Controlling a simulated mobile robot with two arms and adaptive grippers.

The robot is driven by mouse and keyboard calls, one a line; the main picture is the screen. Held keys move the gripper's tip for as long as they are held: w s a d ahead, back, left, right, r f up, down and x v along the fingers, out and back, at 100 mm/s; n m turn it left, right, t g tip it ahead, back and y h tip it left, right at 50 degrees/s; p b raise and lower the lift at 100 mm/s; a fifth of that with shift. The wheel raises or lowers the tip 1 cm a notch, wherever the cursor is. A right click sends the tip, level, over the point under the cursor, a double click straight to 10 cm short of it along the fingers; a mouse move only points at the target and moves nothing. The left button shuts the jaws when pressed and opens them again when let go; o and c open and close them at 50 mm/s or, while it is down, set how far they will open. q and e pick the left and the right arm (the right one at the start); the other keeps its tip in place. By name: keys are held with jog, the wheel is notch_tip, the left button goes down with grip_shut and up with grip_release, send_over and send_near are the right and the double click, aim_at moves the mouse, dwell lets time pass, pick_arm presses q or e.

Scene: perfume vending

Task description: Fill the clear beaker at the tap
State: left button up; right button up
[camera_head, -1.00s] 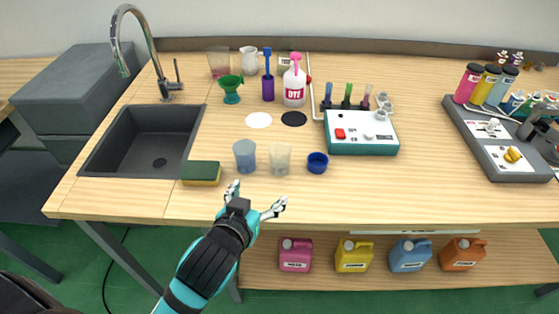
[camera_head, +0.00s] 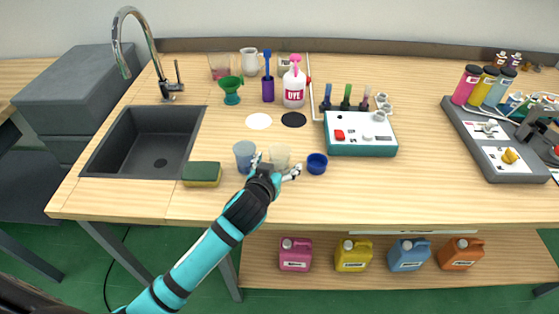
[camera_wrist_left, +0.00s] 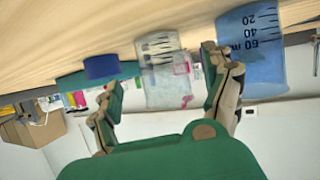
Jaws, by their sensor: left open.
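The clear beaker (camera_head: 280,154) stands upright on the wooden counter near its front edge, between a blue-tinted beaker (camera_head: 244,152) and a small dark blue bowl (camera_head: 317,163). My left gripper (camera_head: 276,169) is open at the beaker's front, one finger on each side. In the left wrist view the clear beaker (camera_wrist_left: 166,75) shows between the spread fingers, with measuring marks; contact cannot be told. The blue beaker (camera_wrist_left: 252,52) is just outside one finger there. The curved metal tap (camera_head: 148,45) stands behind the dark sink (camera_head: 122,120) at the left. My right gripper is not in view.
A sponge (camera_head: 202,174) lies between the sink and the blue beaker. Behind stand a green funnel (camera_head: 231,88), a purple cup (camera_head: 268,90) and a dye bottle (camera_head: 294,90). A white-topped device (camera_head: 350,133) is to the right. The counter's front right is clear.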

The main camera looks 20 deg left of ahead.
aim_at(277, 166)
pick_arm(q)
jog(key=shift+x, duration=1.6)
jog(key=shift+s+a, duration=0.1)
jog(key=shift+a, duration=0.05)
jog(key=shift+c, duration=0.4)
jog(key=c, duration=1.1)
